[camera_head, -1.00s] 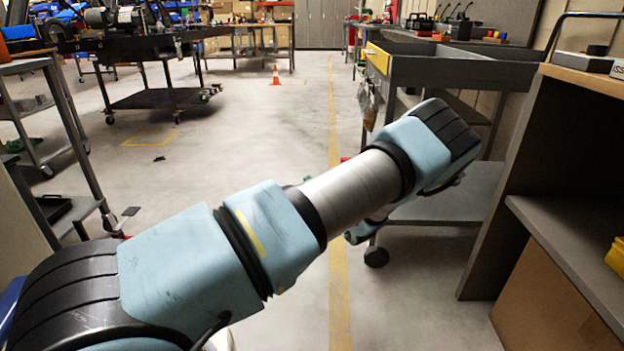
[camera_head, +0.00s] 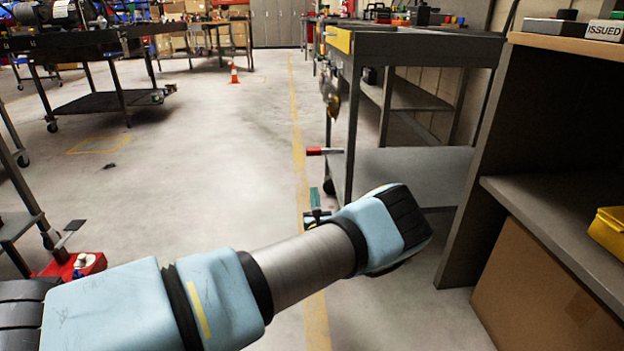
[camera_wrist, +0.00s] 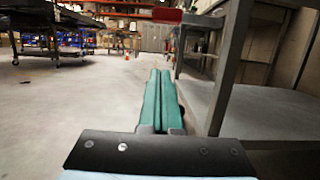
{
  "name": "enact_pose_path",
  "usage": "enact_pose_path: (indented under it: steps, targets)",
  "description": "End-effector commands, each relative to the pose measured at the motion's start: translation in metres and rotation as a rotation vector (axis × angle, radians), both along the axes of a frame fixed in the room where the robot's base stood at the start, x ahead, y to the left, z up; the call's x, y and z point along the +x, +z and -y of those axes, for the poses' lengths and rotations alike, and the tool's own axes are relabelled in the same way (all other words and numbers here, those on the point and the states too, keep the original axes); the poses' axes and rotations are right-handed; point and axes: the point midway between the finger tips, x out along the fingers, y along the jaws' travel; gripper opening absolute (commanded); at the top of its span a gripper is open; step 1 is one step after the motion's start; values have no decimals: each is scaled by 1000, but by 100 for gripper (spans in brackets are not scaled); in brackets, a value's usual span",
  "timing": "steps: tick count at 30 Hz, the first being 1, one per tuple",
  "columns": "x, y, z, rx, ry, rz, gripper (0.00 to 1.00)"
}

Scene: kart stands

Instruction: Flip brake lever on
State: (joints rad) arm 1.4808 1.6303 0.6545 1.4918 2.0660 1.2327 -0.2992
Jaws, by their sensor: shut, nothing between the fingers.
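The trolley's lower shelf (camera_head: 410,168) and legs are close on the right of my gripper. A wooden bench with a shelf (camera_head: 560,210) stands nearer on the right. The floor to the left is open, with an orange cone (camera_head: 234,74) far off. A dark cart (camera_head: 100,100) stands at left.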

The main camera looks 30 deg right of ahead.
Motion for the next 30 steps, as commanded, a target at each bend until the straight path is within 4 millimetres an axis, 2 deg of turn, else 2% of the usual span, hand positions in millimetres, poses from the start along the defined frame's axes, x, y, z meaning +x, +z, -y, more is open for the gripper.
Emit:
enact_pose_path:
  steps: [15, 18, 21, 30]
  targets:
    - [85, 24, 39, -4, 1, 1, 0]
    - [83, 43, 38, -3, 2, 1, 0]
    - [83, 53, 38, -2, 2, 0, 0]
    - [82, 63, 38, 0, 2, 0, 0]
